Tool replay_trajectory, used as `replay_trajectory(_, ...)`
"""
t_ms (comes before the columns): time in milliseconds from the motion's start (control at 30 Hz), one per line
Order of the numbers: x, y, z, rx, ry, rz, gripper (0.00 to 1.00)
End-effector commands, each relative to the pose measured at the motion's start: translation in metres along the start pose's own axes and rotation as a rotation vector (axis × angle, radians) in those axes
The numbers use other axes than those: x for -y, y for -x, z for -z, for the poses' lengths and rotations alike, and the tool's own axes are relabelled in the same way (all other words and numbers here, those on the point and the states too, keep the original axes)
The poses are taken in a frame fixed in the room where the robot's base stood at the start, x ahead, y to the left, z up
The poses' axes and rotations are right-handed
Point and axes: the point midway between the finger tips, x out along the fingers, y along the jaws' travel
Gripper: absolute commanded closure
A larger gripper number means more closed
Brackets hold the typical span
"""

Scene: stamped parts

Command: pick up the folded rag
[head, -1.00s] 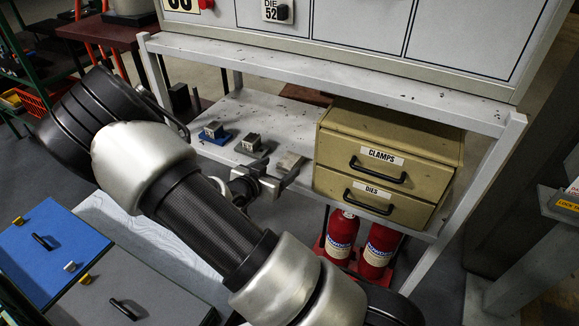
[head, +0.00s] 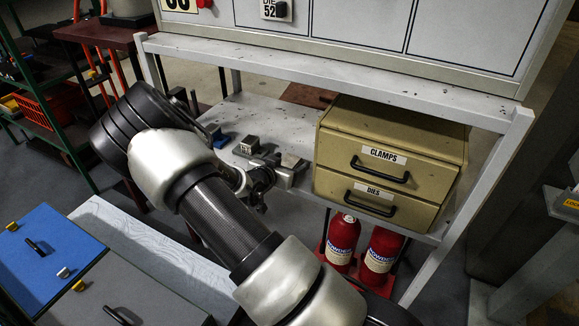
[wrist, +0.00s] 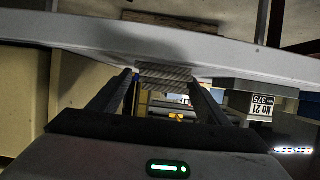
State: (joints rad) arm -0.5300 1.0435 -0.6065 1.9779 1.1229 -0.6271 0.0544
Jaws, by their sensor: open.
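A low grey, striped piece that looks like the folded rag (wrist: 166,73) lies at the shelf's front edge in the upside-down wrist view. In the head view it seems to be the small grey piece (head: 292,161) left of the drawer cabinet. My gripper (wrist: 160,80) is open, with one finger to each side of the rag in the wrist view. No grip on it shows, and how far the fingertips reach along it is unclear. In the head view my gripper (head: 272,172) is at the shelf's front edge, partly hidden by my wrist.
The grey shelf (head: 262,108) also holds a tan drawer cabinet (head: 335,160) close to the right. A metal block (head: 250,145) and a block on a blue base (wrist: 255,103) stand to the left. Red extinguishers (head: 342,238) stand below. A shelf beam (head: 330,80) runs above.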

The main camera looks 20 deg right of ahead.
Motion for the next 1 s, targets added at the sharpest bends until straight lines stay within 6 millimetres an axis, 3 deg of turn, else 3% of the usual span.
replay_trajectory(33,0.000,0.000,0.000,0.000,0.000,0.000,0.33)
replay_trajectory(267,0.000,0.000,0.000,0.000,0.000,0.000,0.70)
replay_trajectory(567,0.000,0.002,0.004,-0.001,-0.001,0.000,0.70)
replay_trajectory(1000,0.000,0.033,0.078,-0.001,-0.004,0.000,0.70)
